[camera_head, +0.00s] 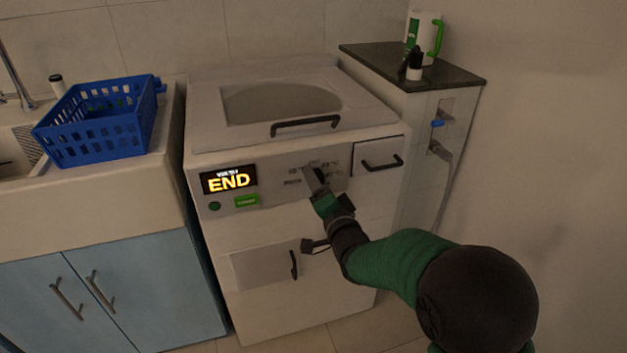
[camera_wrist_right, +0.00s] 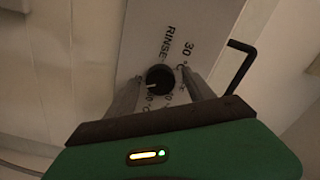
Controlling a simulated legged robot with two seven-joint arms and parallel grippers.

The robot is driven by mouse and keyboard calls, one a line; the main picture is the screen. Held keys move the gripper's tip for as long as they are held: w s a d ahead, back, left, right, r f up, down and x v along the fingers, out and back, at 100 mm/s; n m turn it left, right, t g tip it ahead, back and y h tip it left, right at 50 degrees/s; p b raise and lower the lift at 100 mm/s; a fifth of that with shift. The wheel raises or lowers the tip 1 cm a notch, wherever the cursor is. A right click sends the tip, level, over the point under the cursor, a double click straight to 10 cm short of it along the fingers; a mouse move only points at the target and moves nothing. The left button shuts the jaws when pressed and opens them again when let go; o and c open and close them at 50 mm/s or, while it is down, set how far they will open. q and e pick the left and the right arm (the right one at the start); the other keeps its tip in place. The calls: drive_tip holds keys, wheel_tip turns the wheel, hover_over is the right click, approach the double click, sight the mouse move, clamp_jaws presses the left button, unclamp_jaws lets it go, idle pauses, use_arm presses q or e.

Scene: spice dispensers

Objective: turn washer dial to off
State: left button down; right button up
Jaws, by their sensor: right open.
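The washer (camera_head: 283,165) is a white machine with a lit "END" display (camera_head: 229,181) on its front panel. In the right wrist view the dial (camera_wrist_right: 158,79) is a small dark round knob with a light mark on its left side. Printed labels, including "RINSE" and "30", surround it. My right gripper (camera_head: 319,187) is at the panel and hides most of the dial in the head view. In the wrist view the gripper (camera_wrist_right: 163,75) is open, with one finger on each side of the dial; contact cannot be told. My left gripper is out of view.
A drawer handle (camera_head: 382,163) sits right of the dial, and a dark handle (camera_wrist_right: 240,68) shows there in the wrist view. A lower door handle (camera_head: 294,265) is below. A blue basket (camera_head: 97,146) stands on the left counter. A white jug (camera_head: 425,36) stands at the right back.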

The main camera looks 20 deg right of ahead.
drive_tip(key=shift+d, duration=0.1)
drive_tip(key=shift+c, duration=1.2)
drive_tip(key=shift+f, duration=0.1)
clamp_jaws()
